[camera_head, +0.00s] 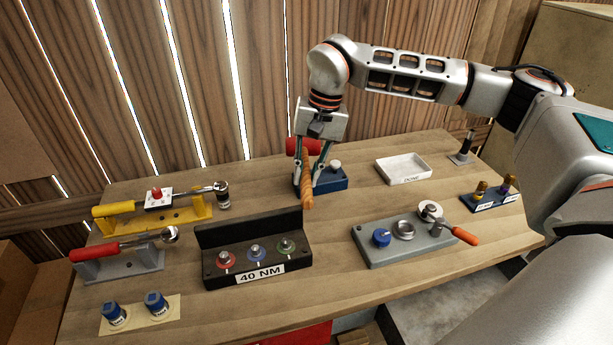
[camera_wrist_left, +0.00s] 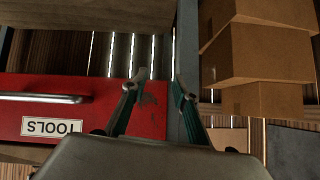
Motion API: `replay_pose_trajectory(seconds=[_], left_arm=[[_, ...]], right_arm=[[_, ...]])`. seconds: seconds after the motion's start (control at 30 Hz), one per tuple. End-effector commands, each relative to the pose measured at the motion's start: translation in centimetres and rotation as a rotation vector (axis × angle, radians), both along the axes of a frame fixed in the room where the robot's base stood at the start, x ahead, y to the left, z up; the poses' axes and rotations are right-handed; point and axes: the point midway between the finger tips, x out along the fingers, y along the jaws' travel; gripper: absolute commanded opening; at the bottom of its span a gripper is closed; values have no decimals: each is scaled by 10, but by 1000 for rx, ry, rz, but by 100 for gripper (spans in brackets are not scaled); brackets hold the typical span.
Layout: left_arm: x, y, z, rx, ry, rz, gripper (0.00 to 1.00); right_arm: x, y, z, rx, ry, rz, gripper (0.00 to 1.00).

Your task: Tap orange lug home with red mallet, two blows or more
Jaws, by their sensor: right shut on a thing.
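The red mallet has a red head (camera_head: 304,146) and a wooden handle (camera_head: 307,186). My right gripper (camera_head: 309,178) is shut on its handle, over the blue block (camera_head: 335,180) at the back of the bench. Whether the mallet touches the block is unclear.
A black block marked 40 NM (camera_head: 206,268) stands at the front middle. Torque wrenches on yellow (camera_head: 170,218) and grey (camera_head: 125,267) stands are at left. A white DONE tray (camera_head: 403,166) is at back right. A red tool drawer (camera_wrist_left: 60,110) and cardboard boxes (camera_wrist_left: 258,60) flank my left gripper.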

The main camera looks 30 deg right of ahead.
Motion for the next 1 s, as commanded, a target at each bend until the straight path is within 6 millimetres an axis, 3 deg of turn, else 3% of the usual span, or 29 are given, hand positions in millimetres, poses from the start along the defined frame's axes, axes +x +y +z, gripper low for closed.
replay_pose_trajectory(seconds=[0.13, 0.33, 0.73, 1.0], left_arm=[[0, 2, -4, 5, -1, -4, 29], [0, 4, -23, 10, -2, -8, 29], [-2, 2, 3, 5, 5, -3, 29], [-1, -2, 0, -5, 2, 4, 29]], right_arm=[[0, 0, -8, 0, -2, 0, 0], [0, 0, -59, -1, 0, 1, 0], [1, 0, -19, 1, -5, 1, 0], [1, 0, 0, 0, -4, -1, 0]])
